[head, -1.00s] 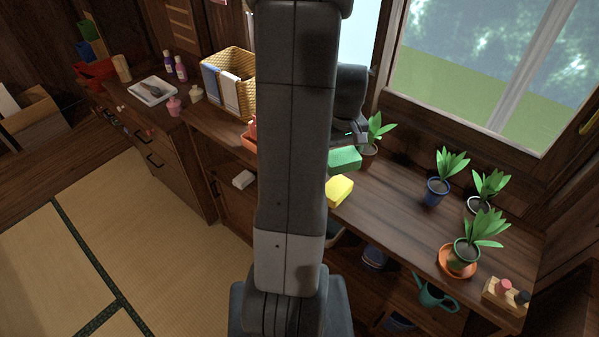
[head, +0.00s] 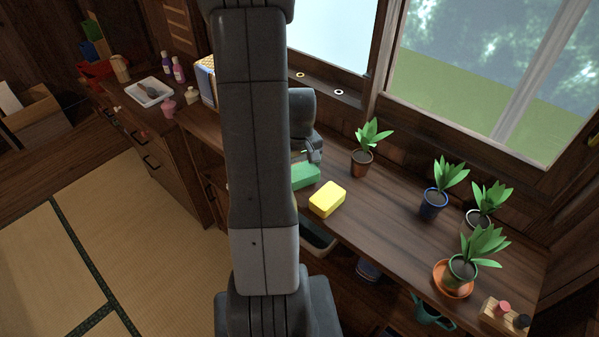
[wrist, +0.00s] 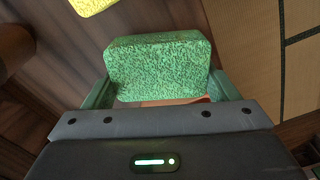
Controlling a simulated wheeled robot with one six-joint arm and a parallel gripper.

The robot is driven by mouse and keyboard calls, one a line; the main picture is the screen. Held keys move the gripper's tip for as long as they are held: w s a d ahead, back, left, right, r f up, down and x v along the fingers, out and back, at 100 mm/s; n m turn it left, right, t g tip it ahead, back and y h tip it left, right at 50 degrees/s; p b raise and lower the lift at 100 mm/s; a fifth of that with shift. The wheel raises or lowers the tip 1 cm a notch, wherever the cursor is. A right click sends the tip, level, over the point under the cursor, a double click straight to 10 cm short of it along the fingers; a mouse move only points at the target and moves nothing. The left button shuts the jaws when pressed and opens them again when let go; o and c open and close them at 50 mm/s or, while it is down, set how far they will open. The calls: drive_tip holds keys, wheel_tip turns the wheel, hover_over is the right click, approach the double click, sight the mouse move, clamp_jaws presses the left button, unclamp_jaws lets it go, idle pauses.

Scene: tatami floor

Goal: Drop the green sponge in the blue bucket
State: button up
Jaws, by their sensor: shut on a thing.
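The green sponge (head: 305,176) is a rough-textured block, partly hidden behind my arm in the head view. My gripper (head: 312,158) is shut on it at the wooden counter; its exact height is unclear. In the wrist view the sponge (wrist: 158,66) sits between the two green-grey fingers of my gripper (wrist: 162,88). A round bluish container (head: 367,268) shows partly on the shelf below the counter; I cannot tell whether it is the blue bucket.
A yellow sponge (head: 327,199) lies on the counter (head: 385,222) close to the green one. Potted plants (head: 433,203) stand to the right by the window. A greyish bin (head: 318,237) shows below the counter edge. The tatami floor (head: 120,230) at left is clear.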

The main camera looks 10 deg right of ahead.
sight(300, 168)
drive_tip(key=shift+f, duration=0.75)
drive_tip(key=shift+f, duration=0.2)
drive_tip(key=o, duration=0.9)
drive_tip(key=shift+r, duration=0.1)
drive_tip(key=shift+r, duration=0.1)
wheel_tip(300, 168, up, 12)
